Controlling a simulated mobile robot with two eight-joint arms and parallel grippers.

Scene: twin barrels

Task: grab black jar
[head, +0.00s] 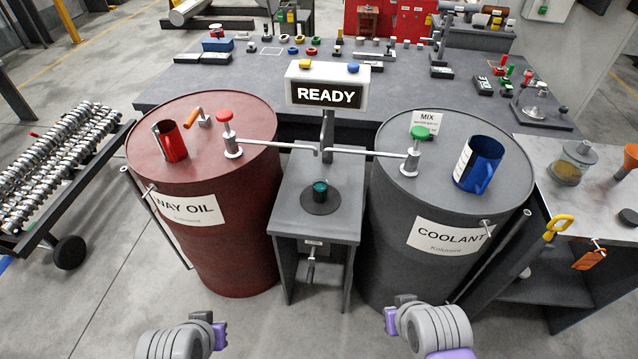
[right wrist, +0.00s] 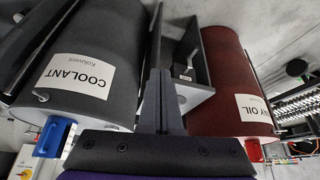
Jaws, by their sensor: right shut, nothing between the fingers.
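A small dark jar with a teal-green top (head: 320,188) stands upright on a dark round pad on the grey stand (head: 318,228) between two barrels. It is too small to tell more about its colour. My right gripper (right wrist: 162,100) is shut and empty in the right wrist view, its dark fingers together. That view is upside down and shows the barrels and the stand beyond the fingers. In the head view my right arm is at the bottom, in front of the grey barrel. My left arm's purple end (head: 219,331) is at the bottom left; its fingers cannot be made out.
The red WAY OIL barrel (head: 235,255) and grey COOLANT barrel (head: 400,255) flank the stand. Thin rods reach inward over it from their tops, and a READY sign (head: 327,85) rises behind. A red mug (head: 171,141) and blue mug (head: 478,163) sit on the barrels.

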